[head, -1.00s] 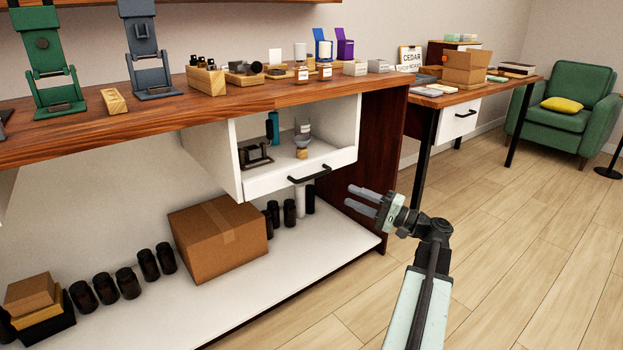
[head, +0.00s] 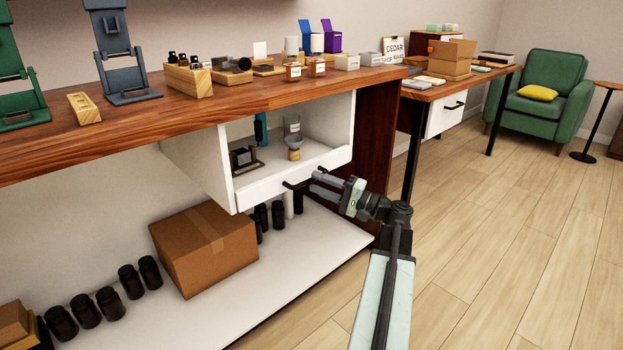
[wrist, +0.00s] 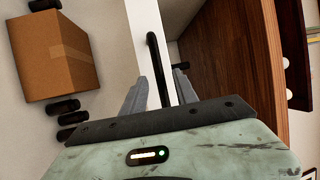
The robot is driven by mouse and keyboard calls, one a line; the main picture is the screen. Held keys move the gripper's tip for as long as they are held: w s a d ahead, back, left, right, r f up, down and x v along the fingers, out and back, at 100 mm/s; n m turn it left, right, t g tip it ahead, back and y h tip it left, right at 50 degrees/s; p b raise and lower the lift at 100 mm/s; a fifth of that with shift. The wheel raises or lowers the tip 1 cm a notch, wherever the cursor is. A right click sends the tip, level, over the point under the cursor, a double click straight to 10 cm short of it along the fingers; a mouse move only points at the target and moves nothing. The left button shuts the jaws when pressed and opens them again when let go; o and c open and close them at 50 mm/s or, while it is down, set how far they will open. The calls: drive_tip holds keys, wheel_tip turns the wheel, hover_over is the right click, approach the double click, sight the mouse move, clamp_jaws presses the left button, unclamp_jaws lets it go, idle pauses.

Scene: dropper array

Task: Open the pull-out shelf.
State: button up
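The pull-out shelf (head: 285,184) is a white open-topped box under the wooden bench, with a black bar handle (head: 292,185) on its front. It holds a dark stand (head: 243,160) and a small cup-like piece (head: 294,150). My gripper (head: 317,184) is at the right part of the handle. In the wrist view the handle (wrist: 154,60) runs between the two spread fingers of my gripper (wrist: 160,92), with gaps visible on both sides. The shelf front (wrist: 174,70) lies just beyond. Part of the handle is hidden by the fingers in the head view.
A cardboard box (head: 205,247) and several dark jars stand on the white lower board (head: 300,262) below the shelf. A dark wooden side panel (head: 382,150) is right of the shelf. The floor (head: 480,240) in front is clear.

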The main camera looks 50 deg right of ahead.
drive_tip(key=shift+x, duration=1.45)
drive_tip(key=shift+c, duration=0.3)
clamp_jaws()
